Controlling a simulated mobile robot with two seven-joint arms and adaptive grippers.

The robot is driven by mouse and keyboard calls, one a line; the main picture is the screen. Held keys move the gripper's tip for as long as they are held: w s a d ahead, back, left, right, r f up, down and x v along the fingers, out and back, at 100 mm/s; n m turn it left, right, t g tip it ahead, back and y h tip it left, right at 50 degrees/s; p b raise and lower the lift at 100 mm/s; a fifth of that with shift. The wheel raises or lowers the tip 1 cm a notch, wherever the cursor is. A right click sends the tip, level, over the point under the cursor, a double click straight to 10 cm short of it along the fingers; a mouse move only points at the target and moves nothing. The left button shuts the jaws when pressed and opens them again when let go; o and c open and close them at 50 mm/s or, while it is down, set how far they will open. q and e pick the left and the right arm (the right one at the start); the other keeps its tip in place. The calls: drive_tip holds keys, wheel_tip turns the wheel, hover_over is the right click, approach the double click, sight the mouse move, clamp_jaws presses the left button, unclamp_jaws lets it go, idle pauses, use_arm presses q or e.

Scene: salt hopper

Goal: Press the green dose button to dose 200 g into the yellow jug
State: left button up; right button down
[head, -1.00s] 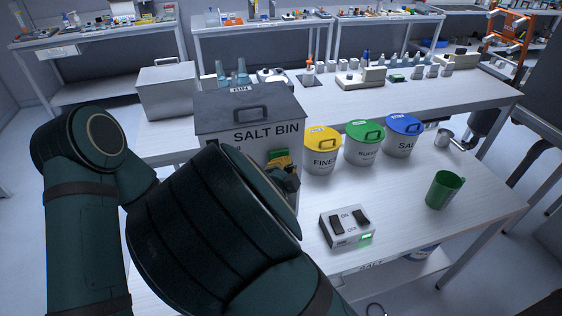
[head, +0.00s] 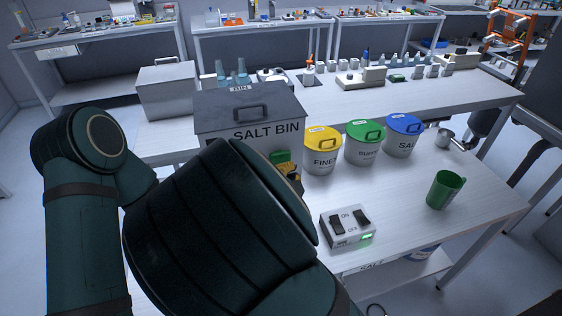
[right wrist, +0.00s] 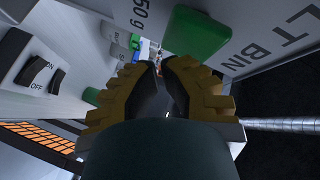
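The grey salt bin (head: 250,112) stands on the bench, its lower part hidden by my arm. A green button (right wrist: 196,32) beside a label ending in "50 g" is on its lettered face in the right wrist view. My right gripper (right wrist: 160,66) has gold-knuckled dark fingers with tips together, empty, close beside the green button; I cannot tell whether they touch. In the head view only a bit of the right gripper (head: 291,178) shows past my arm. I see no yellow jug. My left gripper is out of view.
A switch box (head: 347,226) marked ON and OFF with a lit green lamp stands right of my arm. A green jug (head: 445,190) is farther right. Yellow (head: 322,150), green (head: 364,142) and blue-lidded (head: 403,134) tubs line the bench behind. Bench between is clear.

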drive_tip(key=shift+s, duration=0.1)
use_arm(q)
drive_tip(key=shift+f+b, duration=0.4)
use_arm(e)
drive_tip(key=shift+s+d, duration=0.25)
drive_tip(key=shift+s, duration=0.55)
drive_tip(key=shift+s+d, duration=0.25)
drive_tip(key=shift+s, duration=0.5)
drive_tip(key=shift+s+d, duration=0.25)
drive_tip(key=shift+s, duration=0.55)
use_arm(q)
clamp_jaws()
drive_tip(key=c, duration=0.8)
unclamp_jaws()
